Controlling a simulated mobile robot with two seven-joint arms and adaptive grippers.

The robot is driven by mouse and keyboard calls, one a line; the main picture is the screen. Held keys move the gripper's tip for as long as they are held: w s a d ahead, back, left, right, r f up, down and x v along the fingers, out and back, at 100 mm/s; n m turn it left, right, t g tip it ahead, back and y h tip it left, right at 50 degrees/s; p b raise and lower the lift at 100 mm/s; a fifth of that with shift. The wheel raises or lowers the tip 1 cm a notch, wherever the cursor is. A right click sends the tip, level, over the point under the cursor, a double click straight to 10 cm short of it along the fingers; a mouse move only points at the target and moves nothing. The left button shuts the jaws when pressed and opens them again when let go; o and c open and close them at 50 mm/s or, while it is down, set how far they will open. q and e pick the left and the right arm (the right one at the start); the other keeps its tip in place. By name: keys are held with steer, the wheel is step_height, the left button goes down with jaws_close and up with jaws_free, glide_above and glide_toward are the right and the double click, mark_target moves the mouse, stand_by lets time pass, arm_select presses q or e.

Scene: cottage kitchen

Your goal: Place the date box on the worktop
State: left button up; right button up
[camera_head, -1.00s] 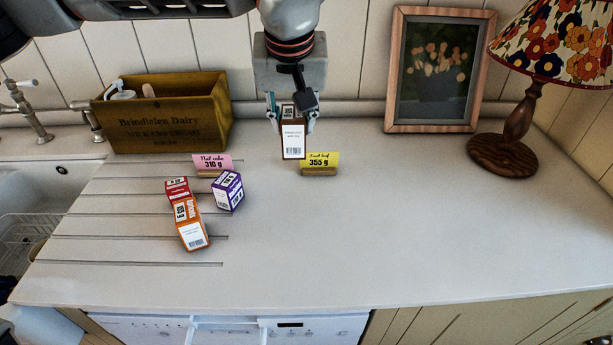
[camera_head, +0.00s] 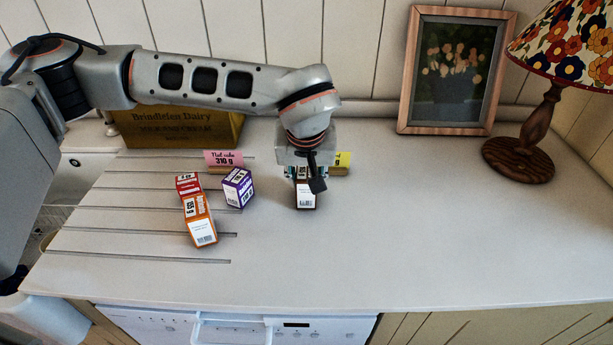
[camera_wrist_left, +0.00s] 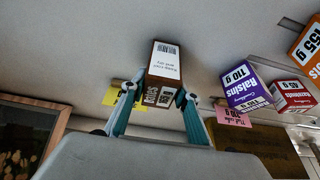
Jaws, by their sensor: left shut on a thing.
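A brown box with a white barcode label (camera_head: 306,196) is held by my left gripper (camera_head: 304,178) over the worktop (camera_head: 400,225), in front of the yellow card; its name cannot be read. In the left wrist view the brown box (camera_wrist_left: 165,65) sits between the two teal fingers of my left gripper (camera_wrist_left: 158,98). Whether its underside touches the worktop is hard to tell. My right gripper is not in view.
A pink card (camera_head: 224,158) and yellow card (camera_head: 342,160) stand behind. A wooden crate (camera_head: 170,128), picture (camera_head: 455,70) and lamp (camera_head: 520,160) line the back. The right worktop is clear.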

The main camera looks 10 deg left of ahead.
arm_select(q)
steer(key=o, duration=1.2)
steer(key=shift+r, duration=0.15)
steer(key=v, duration=1.2)
